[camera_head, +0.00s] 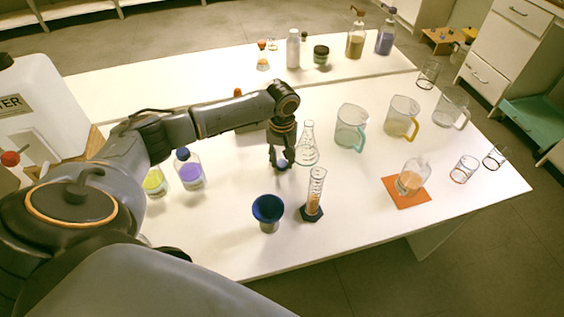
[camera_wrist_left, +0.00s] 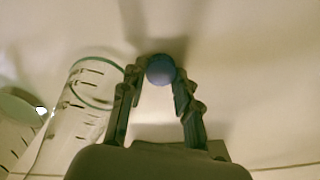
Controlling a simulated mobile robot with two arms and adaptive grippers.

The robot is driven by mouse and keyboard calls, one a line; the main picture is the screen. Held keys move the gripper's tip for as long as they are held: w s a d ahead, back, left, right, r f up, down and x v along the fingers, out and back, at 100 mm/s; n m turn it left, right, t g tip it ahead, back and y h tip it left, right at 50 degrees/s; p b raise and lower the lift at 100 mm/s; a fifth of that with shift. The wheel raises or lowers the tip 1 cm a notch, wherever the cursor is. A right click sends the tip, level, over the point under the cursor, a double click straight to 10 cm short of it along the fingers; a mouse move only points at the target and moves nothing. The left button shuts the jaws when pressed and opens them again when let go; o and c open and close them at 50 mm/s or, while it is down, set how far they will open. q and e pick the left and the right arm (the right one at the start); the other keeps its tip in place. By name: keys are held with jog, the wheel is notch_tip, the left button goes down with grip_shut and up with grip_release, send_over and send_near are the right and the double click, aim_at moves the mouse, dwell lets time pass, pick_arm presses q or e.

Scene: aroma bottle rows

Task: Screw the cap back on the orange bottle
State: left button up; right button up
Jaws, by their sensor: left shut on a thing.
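My left gripper (camera_head: 281,160) is low over the white table, left of the conical flask, with its fingers pointing down. It is shut on a small round blue cap (camera_head: 281,164); the cap also shows between the fingertips in the left wrist view (camera_wrist_left: 160,69). I cannot pick out the orange bottle with certainty. An orange-red top (camera_head: 238,92) shows just behind my left arm, and whatever is below it is mostly hidden. A purple bottle (camera_head: 190,174) with a blue top and a yellow bottle (camera_head: 155,183) stand left of the gripper. My right gripper is not in view.
A conical flask (camera_head: 308,147), a cylinder with orange liquid (camera_head: 316,190) and a blue funnel (camera_head: 268,208) stand close to the gripper. Jugs (camera_head: 351,128) and a beaker on an orange mat (camera_head: 404,199) stand to the right. Capped bottles (camera_head: 356,40) stand at the back.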

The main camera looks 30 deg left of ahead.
aim_at(282, 162)
pick_arm(q)
notch_tip(282, 162, up, 10)
dwell(0.6)
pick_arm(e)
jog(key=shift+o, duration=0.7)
